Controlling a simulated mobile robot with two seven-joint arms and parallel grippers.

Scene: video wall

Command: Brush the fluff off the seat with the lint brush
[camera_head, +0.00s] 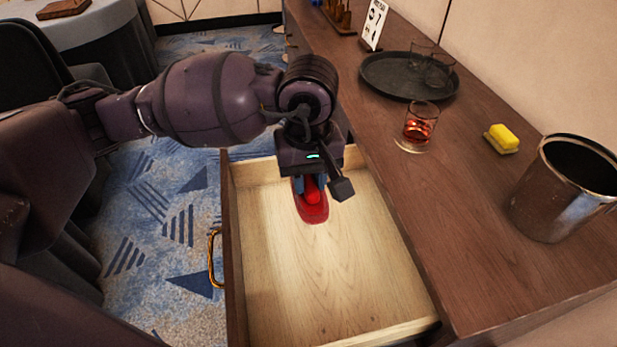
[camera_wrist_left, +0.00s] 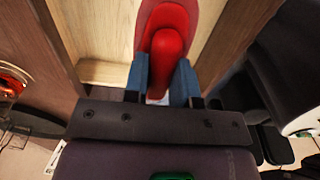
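The red lint brush (camera_head: 313,208) is at the far end of the open drawer (camera_head: 330,270). My left gripper (camera_head: 312,186) points down into the drawer over it. In the left wrist view the blue fingers (camera_wrist_left: 164,85) sit close against both sides of the brush's red handle (camera_wrist_left: 166,45), and the gripper looks shut on it. I cannot tell whether the brush touches the drawer floor. A dark chair (camera_head: 32,75) stands at the left; no fluff can be made out on it. My right gripper is not in view.
The wooden counter (camera_head: 455,225) holds a black tray (camera_head: 385,82) with glasses, a tumbler with red drink (camera_head: 419,125), a yellow sponge (camera_head: 501,138) and a metal bucket (camera_head: 560,190). A round table (camera_head: 95,30) stands at the back left. Most of the drawer is empty.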

